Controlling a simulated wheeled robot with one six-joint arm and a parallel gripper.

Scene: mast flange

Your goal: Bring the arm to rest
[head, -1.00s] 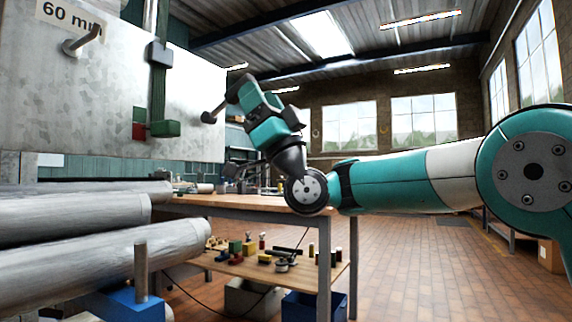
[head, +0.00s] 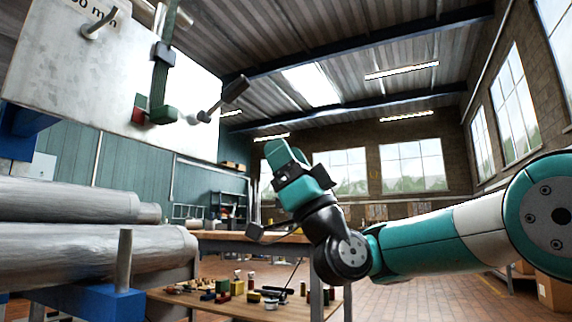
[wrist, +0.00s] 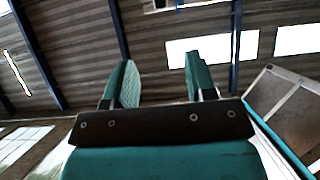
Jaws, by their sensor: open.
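My gripper (head: 273,150) is in the middle of the head view, at the end of my teal and white arm. It points upward, clear of the bench. In the wrist view its two teal fingers (wrist: 160,85) stand apart with nothing between them, and the roof is behind them. The arm reaches in from the right and bends up at a dark joint.
A grey metal plate (head: 60,75) stands at upper left with a green clamp (head: 160,80) and protruding pegs. Large pipes (head: 90,250) lie below it. A wooden workbench (head: 290,238) with a loaded lower shelf (head: 245,305) is behind my arm.

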